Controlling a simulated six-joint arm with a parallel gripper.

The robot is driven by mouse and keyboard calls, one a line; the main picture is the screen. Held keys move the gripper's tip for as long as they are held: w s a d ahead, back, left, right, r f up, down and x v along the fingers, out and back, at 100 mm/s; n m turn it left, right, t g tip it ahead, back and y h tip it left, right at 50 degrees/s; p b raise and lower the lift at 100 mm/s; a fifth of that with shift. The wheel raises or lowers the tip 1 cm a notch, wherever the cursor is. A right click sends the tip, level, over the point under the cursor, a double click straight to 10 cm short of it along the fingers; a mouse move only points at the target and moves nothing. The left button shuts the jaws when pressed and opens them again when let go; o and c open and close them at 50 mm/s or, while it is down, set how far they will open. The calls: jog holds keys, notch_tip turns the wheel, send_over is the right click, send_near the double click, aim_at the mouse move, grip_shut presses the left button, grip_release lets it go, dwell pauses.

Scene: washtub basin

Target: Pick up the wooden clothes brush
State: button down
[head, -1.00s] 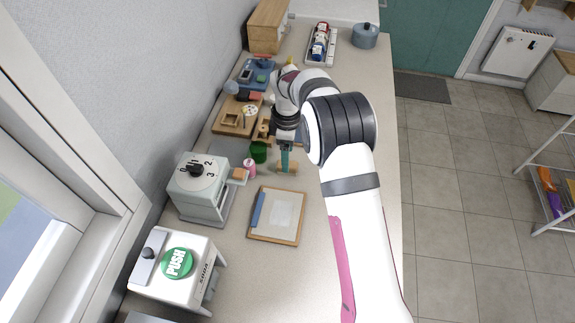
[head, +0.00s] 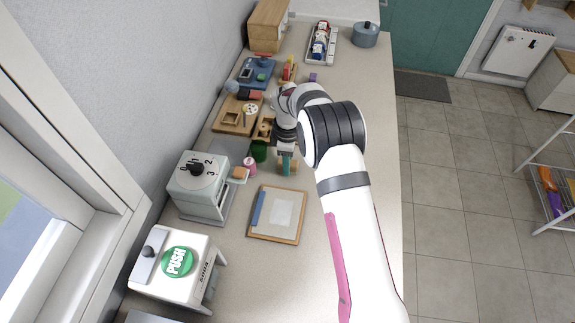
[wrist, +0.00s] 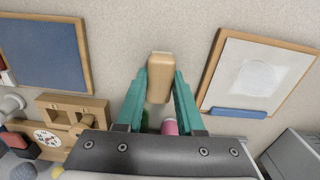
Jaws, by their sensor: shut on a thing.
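The wooden clothes brush (wrist: 159,66) is a light tan block in the middle of the wrist view, between my gripper's two teal fingers. My gripper (wrist: 161,82) is shut on it, with one fingertip on each side. In the head view, the brush (head: 294,169) shows at both sides of the teal fingers of my gripper (head: 286,169), above the counter's middle part. Its bristles are hidden, and I cannot tell whether it touches the counter.
A wood-framed board (head: 276,238) lies in front of the brush. A pink item (head: 250,166) and a green cup (head: 258,151) stand close on the left. A grey dial box (head: 199,184) stands farther left. The counter's right strip (head: 380,110) is clear.

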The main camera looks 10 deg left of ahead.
aim_at(292, 164)
jog(key=shift+r, duration=0.1)
jog(key=shift+r, duration=0.35)
jog(key=r, duration=0.2)
jog(key=d+r, duration=0.1)
jog(key=r, duration=0.1)
jog(key=shift+d, duration=0.15)
jog(key=s+d+r, duration=0.1)
jog(key=d+r, duration=0.5)
jog(key=d, duration=0.4)
jog(key=shift+s+d, duration=0.15)
jog(key=shift+s, duration=0.15)
